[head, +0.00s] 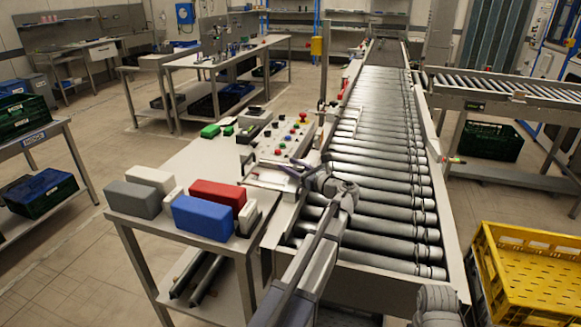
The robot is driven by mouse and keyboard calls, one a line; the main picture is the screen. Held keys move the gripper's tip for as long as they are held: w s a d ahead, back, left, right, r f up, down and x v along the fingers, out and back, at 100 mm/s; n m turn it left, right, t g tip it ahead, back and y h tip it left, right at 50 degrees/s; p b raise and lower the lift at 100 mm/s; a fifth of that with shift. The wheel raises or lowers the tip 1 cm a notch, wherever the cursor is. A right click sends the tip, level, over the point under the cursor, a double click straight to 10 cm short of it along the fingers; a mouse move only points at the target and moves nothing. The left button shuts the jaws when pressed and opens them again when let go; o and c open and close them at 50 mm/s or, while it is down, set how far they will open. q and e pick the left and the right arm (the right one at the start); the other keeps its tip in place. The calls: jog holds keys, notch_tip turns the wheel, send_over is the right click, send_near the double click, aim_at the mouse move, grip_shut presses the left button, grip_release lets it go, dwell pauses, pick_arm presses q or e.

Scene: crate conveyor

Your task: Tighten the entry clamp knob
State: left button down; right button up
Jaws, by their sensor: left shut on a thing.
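My left gripper (293,168) reaches over the near left edge of the roller conveyor (375,165), beside the control panel. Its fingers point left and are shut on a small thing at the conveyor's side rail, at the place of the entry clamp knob. The fingers cover most of the knob, so its shape and turn cannot be made out. My right gripper is not in view; only a part of my right arm shows at the bottom right.
A control panel (283,143) with coloured buttons stands just behind the left gripper. A side table (195,158) holds a blue box (203,217), a red box (217,193) and grey and white boxes. A yellow crate (530,275) stands at the right. The near rollers are empty.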

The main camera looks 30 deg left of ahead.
aim_at(302, 172)
pick_arm(q)
jog(key=shift+c, duration=1.4)
grip_release()
jog(key=shift+v, duration=3.9)
